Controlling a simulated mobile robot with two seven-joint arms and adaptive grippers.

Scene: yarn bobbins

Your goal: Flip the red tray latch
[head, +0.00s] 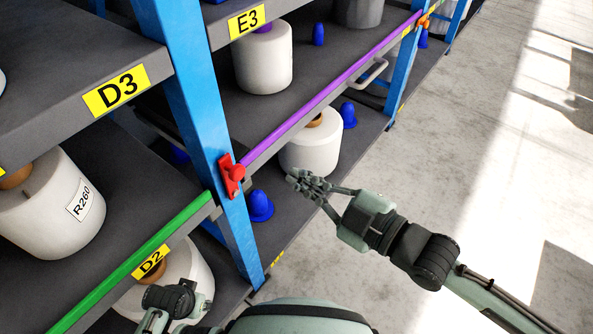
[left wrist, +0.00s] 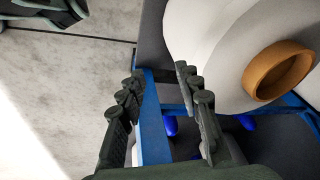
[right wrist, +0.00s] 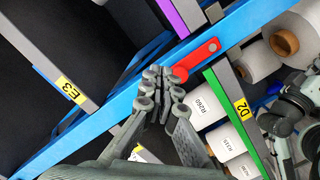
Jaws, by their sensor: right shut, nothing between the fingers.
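The red latch (head: 231,175) is fixed on the blue upright, between the end of the purple strip and the end of the green strip. It also shows in the right wrist view (right wrist: 197,58) as a red lever just beyond the fingertips. My right gripper (head: 296,178) is to the right of the latch in the head view, apart from it. Its fingers are together and empty, also in the right wrist view (right wrist: 161,76). My left gripper (left wrist: 163,88) is open and empty, with its fingers wide apart near a blue beam and a white bobbin (left wrist: 220,50).
Blue uprights (head: 190,90) carry grey shelves with a purple strip (head: 330,88) and a green strip (head: 130,265). White yarn bobbins (head: 310,150) and blue cones (head: 260,206) stand on the shelves. The concrete floor (head: 450,120) on the right is clear.

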